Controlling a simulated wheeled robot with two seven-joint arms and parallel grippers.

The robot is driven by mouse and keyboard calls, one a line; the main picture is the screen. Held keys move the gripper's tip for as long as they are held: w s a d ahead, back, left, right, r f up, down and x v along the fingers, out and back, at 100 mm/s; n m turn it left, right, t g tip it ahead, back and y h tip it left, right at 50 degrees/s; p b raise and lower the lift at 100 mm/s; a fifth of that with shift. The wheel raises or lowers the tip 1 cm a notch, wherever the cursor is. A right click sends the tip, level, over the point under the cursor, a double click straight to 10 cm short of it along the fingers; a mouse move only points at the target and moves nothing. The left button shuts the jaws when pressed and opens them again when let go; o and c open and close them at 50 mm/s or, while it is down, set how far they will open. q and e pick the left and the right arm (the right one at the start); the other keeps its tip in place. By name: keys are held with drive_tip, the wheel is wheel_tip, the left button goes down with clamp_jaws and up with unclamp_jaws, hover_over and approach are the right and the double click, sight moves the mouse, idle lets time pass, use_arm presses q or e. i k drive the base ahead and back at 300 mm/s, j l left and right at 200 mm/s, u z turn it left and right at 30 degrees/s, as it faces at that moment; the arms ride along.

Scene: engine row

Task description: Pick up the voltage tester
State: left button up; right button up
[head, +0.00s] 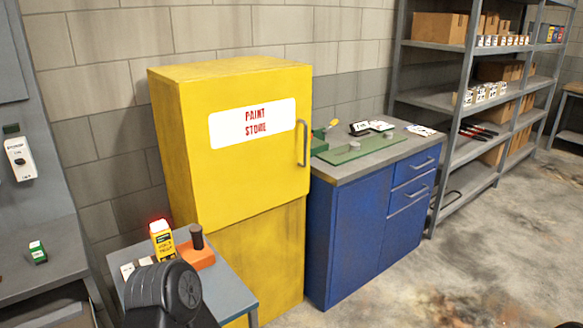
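A small upright yellow device (162,240) with a black label and a glowing red top stands on the small grey table at the lower left. It looks like the voltage tester, but its label is too small to read for certain. Beside it on the right is an orange block (196,256) with a dark upright cylinder (197,237). A black ribbed, rounded part in front covers some of the table; I cannot tell whether it is mine. Neither of my grippers can be made out in the head view.
The small grey table (226,287) also holds small white cards (127,271). A yellow paint store cabinet (240,170) stands close behind it. A blue cabinet (345,225) and grey shelves (440,100) stand to the right.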

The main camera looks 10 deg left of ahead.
sight(160, 232)
drive_tip(key=k+j+u, duration=0.1)
drive_tip(key=u, duration=2.6)
drive_tip(key=z, duration=1.45)
drive_tip(key=i+l+z, duration=0.25)
drive_tip(key=i+l, duration=0.25)
drive_tip(key=l, duration=0.3)
drive_tip(key=i+l+z, duration=0.2)
drive_tip(key=i+l, duration=0.35)
drive_tip(key=l, duration=0.15)
